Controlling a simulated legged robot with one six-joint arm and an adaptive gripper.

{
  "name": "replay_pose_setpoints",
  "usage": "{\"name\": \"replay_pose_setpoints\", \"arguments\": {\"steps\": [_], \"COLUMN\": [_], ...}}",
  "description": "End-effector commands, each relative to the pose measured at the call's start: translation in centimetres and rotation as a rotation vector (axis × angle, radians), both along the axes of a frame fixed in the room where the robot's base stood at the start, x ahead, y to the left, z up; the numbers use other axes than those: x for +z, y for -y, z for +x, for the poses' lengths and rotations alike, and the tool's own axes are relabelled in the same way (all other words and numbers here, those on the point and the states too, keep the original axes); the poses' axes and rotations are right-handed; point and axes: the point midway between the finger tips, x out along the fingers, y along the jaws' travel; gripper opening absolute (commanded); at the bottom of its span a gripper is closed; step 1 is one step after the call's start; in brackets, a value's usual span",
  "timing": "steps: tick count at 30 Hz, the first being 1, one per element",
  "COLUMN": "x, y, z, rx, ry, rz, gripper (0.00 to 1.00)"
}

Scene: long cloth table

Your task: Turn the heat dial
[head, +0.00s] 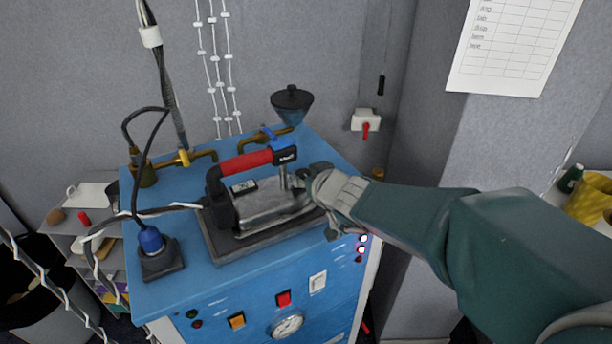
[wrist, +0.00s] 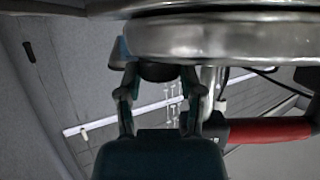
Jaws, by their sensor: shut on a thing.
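A steam iron with a silver body (head: 270,205) and a red handle (head: 247,162) rests on a dark pad (head: 225,240) on top of a blue machine. My gripper (head: 312,178) is at the iron's right end, beside the black front of the handle. In the wrist view my gripper (wrist: 158,82) has its two fingers on either side of a dark round knob (wrist: 158,72), which looks like the heat dial, and is shut on it. The iron's silver metal (wrist: 225,38) and red handle (wrist: 268,131) show close by. Any marking on the dial is hidden.
The blue cabinet (head: 250,290) has switches and a gauge (head: 287,325) on its front. A black funnel (head: 291,103), brass pipes and a blue plug fitting (head: 150,240) stand on its top. A cable (head: 170,209) runs left from the iron. A red-levered wall valve (head: 365,122) is behind.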

Motion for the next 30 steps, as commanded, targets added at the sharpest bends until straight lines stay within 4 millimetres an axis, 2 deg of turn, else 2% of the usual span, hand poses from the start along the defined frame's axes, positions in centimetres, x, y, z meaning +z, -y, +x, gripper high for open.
{"name": "replay_pose_setpoints", "arguments": {"steps": [20,21,23,24,30], "x": [-0.13,-0.12,-0.12,-0.10,-0.02], "y": [-0.07,-0.07,-0.07,-0.07,-0.09], "z": [-0.07,-0.06,-0.06,-0.06,-0.04], "rx": [-0.025,-0.025,-0.025,-0.025,-0.024], "ry": [-0.002,-0.002,-0.002,-0.002,0.000], "rz": [-0.002,-0.002,-0.001,-0.001,0.000], "gripper": [0.01,0.53,0.80,0.83,0.83]}}
